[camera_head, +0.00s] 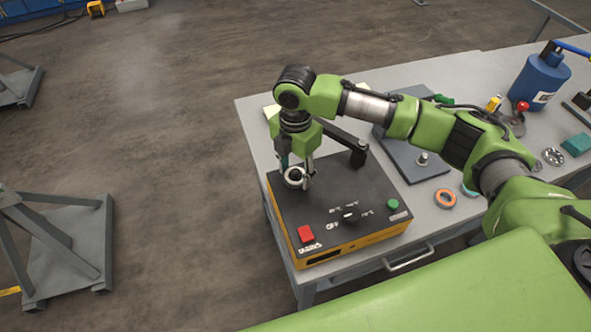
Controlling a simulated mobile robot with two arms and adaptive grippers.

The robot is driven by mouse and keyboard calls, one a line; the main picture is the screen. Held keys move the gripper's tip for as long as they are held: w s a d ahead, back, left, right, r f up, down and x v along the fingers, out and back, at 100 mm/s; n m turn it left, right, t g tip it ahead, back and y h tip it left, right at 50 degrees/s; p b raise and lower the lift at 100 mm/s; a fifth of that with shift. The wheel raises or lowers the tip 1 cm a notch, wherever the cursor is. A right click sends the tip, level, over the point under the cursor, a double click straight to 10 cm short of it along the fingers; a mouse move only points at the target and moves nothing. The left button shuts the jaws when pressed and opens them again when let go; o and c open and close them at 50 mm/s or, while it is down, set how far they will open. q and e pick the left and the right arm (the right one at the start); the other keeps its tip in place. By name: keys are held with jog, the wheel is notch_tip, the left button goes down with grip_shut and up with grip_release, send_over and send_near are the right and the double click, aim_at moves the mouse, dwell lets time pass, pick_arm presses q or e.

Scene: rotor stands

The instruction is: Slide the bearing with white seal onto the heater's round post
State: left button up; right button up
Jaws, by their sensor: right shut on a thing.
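The heater (368,212) is a black-topped box with yellow sides, standing at the left front of the grey table. My right gripper (298,178) points down over the heater's back left part and is shut on the bearing with white seal (292,181). The bearing shows as a small pale ring with a dark middle, low over the heater top. The round post is not clearly visible; the gripper and bearing cover that spot, so I cannot tell whether the bearing is around it. My left gripper is not in view.
A black upright (358,154) with a bar stands at the heater's back. An orange-sealed bearing (445,199) and a metal bearing (553,157) lie on the table (432,228) to the right. A blue canister (538,82) stands at the back right.

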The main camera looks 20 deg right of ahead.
jog(key=shift+f, duration=0.4)
jog(key=o, duration=1.1)
jog(key=o, duration=0.5)
